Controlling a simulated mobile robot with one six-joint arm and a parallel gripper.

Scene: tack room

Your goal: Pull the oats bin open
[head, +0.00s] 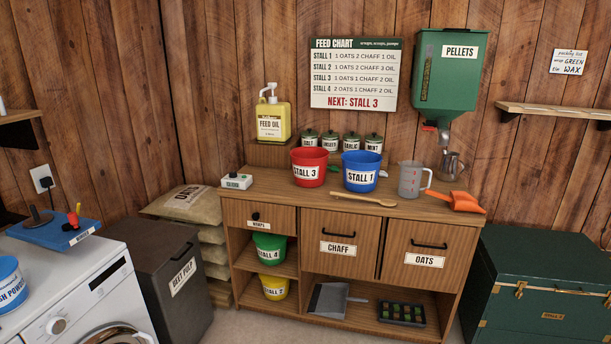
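The oats bin (424,252) is the wooden front at the right end of the feed cabinet, with a white OATS label. Its black bar handle (429,244) is on the upper part of the front. The front looks shut, flush with the cabinet. The chaff bin (341,243) is just left of it, with its own black handle and also looks shut. My gripper is not in view.
On the cabinet top (270,184) stand a red bucket (309,168), a blue bucket (360,172), a clear jug (411,180) and an orange scoop (458,202). A green trunk (535,280) stands close to the right. Little floor shows in front.

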